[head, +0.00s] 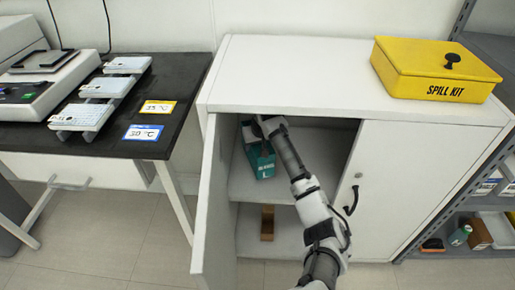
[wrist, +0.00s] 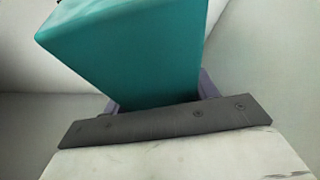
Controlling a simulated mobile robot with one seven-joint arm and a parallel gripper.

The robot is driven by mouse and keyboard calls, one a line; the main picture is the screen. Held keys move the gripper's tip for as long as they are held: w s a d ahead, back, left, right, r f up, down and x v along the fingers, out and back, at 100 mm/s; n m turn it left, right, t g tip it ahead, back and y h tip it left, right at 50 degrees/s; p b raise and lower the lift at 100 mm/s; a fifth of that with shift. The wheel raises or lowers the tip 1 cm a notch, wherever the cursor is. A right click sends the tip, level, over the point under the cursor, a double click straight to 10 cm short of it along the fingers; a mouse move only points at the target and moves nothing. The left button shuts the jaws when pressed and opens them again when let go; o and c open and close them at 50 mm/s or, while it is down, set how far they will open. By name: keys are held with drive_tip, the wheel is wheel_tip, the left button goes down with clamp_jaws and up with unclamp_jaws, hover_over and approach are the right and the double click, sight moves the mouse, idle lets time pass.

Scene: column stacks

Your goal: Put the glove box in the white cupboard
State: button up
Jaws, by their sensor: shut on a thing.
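I cannot tell whether the box touches the shelf (head: 290,190).
The cupboard's left door (head: 212,205) stands open; the right door (head: 405,190) is shut. A brown object (head: 267,222) stands in the lower compartment. A yellow spill kit (head: 435,70) sits on top. A dark bench (head: 125,95) is left; a metal shelf rack (head: 470,215) is right.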

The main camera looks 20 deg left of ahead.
drive_tip(key=shift+f, duration=0.95)
drive_tip(key=shift+f, duration=0.2)
drive_tip(key=o, duration=1.3)
drive_tip(key=shift+r, duration=0.1)
drive_tip(key=v, duration=0.5)
drive_tip(key=shift+s+r+p, duration=0.1)
drive_tip(key=shift+r+p, duration=0.25)
drive_tip(key=shift+r, duration=0.05)
drive_tip(key=s+d, duration=0.2)
drive_tip(key=s, duration=0.1)
drive_tip(key=s+d, duration=0.2)
drive_tip(key=s, duration=0.1)
drive_tip(key=s+d, duration=0.2)
drive_tip(key=s, duration=0.1)
drive_tip(key=shift+s+d+f, duration=0.35)
drive_tip(key=shift+s, duration=0.05)
